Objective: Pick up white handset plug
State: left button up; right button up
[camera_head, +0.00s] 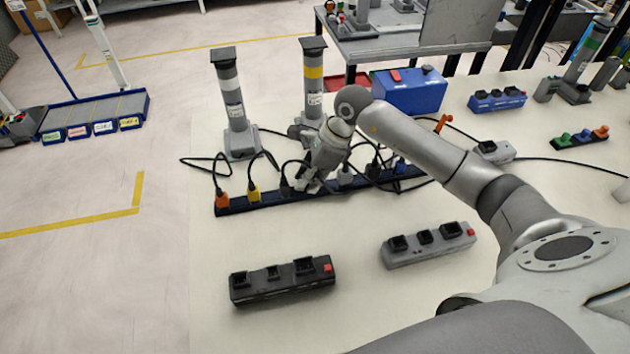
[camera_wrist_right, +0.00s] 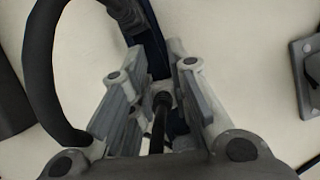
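A dark blue power strip (camera_head: 265,199) lies across the table with a row of coloured plugs in it. My right gripper (camera_head: 309,183) is down at the middle of the strip, fingers pointing downward. In the right wrist view, a pale plug body with a black cable (camera_wrist_right: 160,108) sits between the fingers of this gripper (camera_wrist_right: 158,85). The fingers look apart, with gaps beside the plug. The gripper mostly hides this plug in the head view. A light grey plug (camera_head: 345,177) stands just right of the gripper. A handset with a white band (camera_head: 234,112) stands behind. My left gripper is out of view.
Neighbouring orange (camera_head: 222,200), yellow (camera_head: 253,193) and black plugs (camera_head: 285,187) have looping cables close to the gripper. A yellow-banded handset (camera_head: 314,75) stands behind it. Black (camera_head: 283,283) and grey socket blocks (camera_head: 430,249) lie in front, with bare table between.

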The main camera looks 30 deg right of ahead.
grip_shut()
jog(key=shift+r, duration=0.1)
